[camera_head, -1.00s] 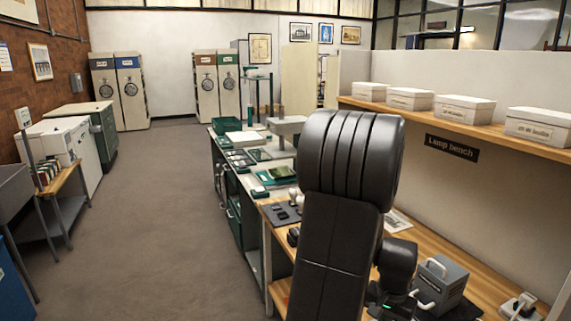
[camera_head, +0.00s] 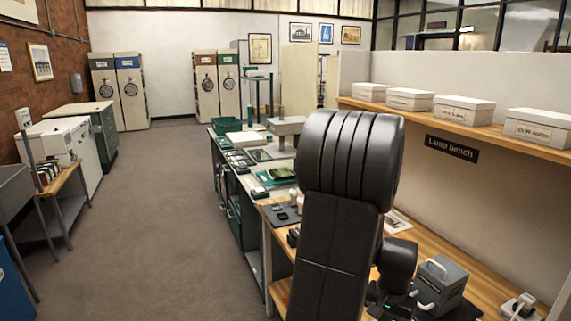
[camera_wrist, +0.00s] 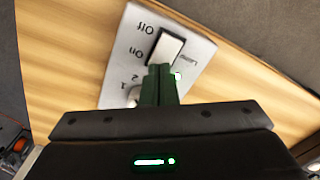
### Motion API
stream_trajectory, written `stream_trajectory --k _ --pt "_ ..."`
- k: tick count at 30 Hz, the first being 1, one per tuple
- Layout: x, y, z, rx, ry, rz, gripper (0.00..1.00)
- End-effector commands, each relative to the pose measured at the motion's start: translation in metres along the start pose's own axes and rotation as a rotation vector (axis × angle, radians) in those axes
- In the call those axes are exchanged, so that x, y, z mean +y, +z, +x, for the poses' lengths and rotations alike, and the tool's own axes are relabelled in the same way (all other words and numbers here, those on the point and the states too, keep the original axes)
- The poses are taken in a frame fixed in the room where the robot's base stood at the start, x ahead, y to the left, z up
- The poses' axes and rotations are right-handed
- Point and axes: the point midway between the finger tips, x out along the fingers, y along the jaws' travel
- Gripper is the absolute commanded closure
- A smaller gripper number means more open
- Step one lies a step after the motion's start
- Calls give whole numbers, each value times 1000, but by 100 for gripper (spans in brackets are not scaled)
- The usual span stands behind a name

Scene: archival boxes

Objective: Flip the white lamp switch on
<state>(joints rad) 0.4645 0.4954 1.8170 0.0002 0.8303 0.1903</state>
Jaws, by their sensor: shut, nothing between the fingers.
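The white lamp switch (camera_wrist: 171,44) is a rocker in a dark frame on a light grey plate (camera_wrist: 196,59), seen upside down in the wrist view. Its labels read "Off" by the far end, "On" by the near end, and "Lamp" at the side. My gripper (camera_wrist: 160,70) is shut and empty, its dark green fingertips at the rocker's "On" end and covering part of it. I cannot tell whether they touch it, or which way the rocker is tilted. In the head view my arm hides the plate and fingertips.
A second, rounded control (camera_wrist: 132,95) shows partly behind the fingers, near the "1" and "2" labels. In the head view, a grey box with a handle (camera_head: 440,284) and a small white item (camera_head: 518,306) stand on the wooden lamp bench (camera_head: 482,280). White archival boxes (camera_head: 465,109) line the shelf above.

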Motion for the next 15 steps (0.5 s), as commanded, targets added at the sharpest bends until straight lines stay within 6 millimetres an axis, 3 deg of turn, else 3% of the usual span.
stream_trajectory --k 15 --pt "0 0 -46 1 0 0 100"
